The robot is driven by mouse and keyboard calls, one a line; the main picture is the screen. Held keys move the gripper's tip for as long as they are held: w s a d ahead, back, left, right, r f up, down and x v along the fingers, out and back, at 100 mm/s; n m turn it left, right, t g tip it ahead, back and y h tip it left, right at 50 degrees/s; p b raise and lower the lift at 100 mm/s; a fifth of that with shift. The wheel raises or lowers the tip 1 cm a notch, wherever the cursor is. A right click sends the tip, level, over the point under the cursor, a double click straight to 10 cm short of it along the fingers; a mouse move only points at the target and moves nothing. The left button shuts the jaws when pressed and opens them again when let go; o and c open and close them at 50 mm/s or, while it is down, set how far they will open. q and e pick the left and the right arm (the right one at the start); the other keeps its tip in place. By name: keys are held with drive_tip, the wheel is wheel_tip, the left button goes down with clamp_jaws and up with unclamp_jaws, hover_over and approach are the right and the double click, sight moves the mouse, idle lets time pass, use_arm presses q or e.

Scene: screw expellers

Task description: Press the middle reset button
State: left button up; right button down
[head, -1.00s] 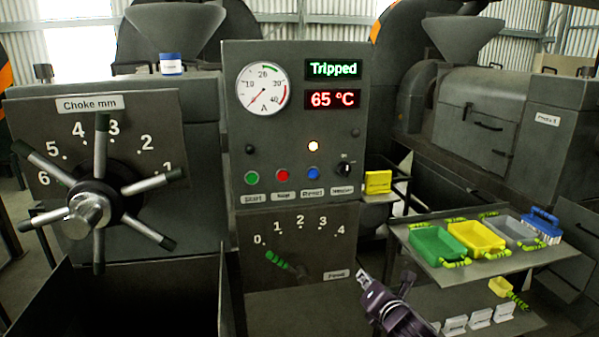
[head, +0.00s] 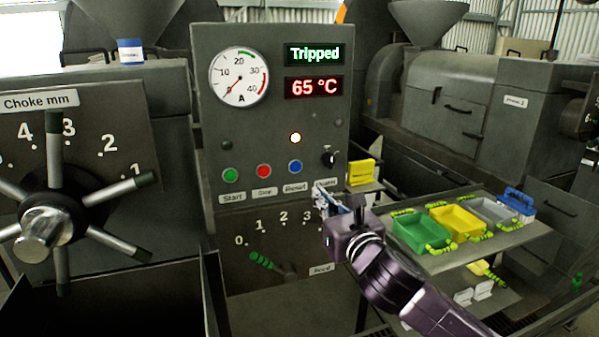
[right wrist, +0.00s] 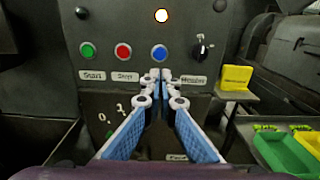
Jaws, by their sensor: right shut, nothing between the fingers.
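The grey control panel (head: 215,130) has a row of three round buttons: green Start (head: 230,175), red Stop (head: 263,171) and blue Reset (head: 294,167). The display above reads Tripped (head: 313,54). My right gripper (head: 323,198) is in front of the panel, below and right of the blue button, and it is shut and empty. In the right wrist view the closed fingertips (right wrist: 161,76) show just below the blue button (right wrist: 159,53) and hide its label. I see no contact with the button. My left gripper is not in view.
A black knob (head: 329,158) is right of the blue button. A lit lamp (head: 295,138) is above it. A feed lever (head: 270,264) is below. The choke handwheel (head: 52,222) stands at left. A shelf (head: 455,255) with coloured trays is at right.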

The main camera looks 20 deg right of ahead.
drive_tip(key=p, duration=0.4)
approach(296, 167)
drive_tip(key=w, duration=0.5)
drive_tip(key=shift+w+a, duration=0.1)
drive_tip(key=shift+w, duration=0.95)
